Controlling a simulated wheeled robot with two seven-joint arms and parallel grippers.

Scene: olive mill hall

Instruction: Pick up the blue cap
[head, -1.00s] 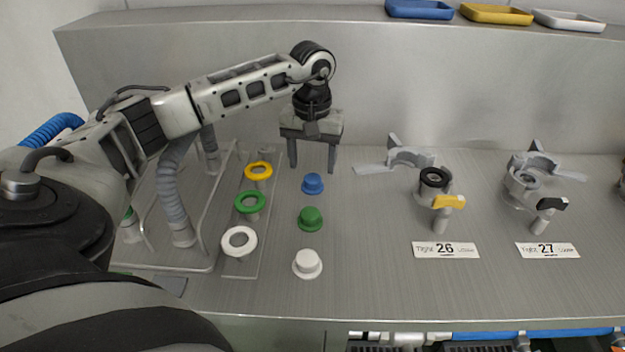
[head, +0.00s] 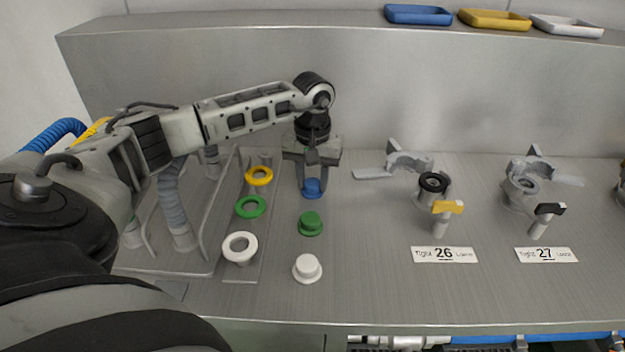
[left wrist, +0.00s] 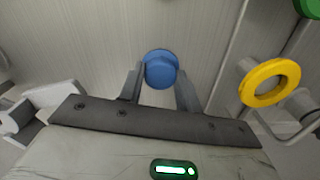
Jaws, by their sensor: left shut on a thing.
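The blue cap (head: 313,187) stands on the metal bench at the back of a short row of caps. My left gripper (head: 313,188) has come down from above, with one finger on each side of the cap, and is shut on it. In the left wrist view the blue cap (left wrist: 160,70) sits between the two fingertips (left wrist: 161,80). The cap appears to be still at bench height. My right gripper is not in view.
A green cap (head: 311,223) and a white cap (head: 307,268) stand nearer the front. Yellow (head: 259,176), green (head: 250,207) and white (head: 240,248) rings are to the left. Valve fittings with a yellow handle (head: 447,207) and a black handle (head: 550,209) stand to the right.

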